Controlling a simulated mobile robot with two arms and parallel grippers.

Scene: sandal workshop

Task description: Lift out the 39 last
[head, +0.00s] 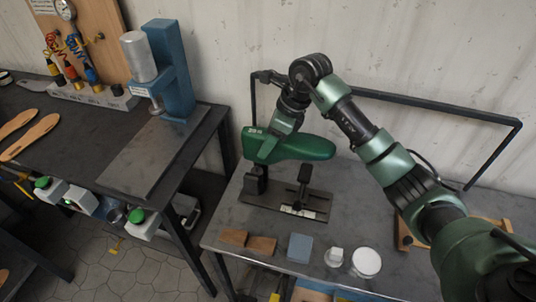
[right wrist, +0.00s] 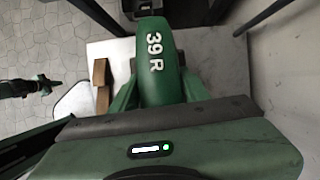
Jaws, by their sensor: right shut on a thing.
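I cannot tell whether the last touches the uprights. In the right wrist view, the last (right wrist: 159,65) sits between the gripper's fingers, its "39 R" facing the camera. A small green and black part (right wrist: 45,86) at the left edge of that view looks like my left gripper; its jaws are too small to read.
Two brown blocks (head: 262,245), a blue-grey block (head: 300,248), a small white piece (head: 334,256) and a round white-topped container (head: 366,262) line the grey table's front. A black bar frame (head: 440,107) stands behind. A blue press (head: 172,70) stands on the left bench.

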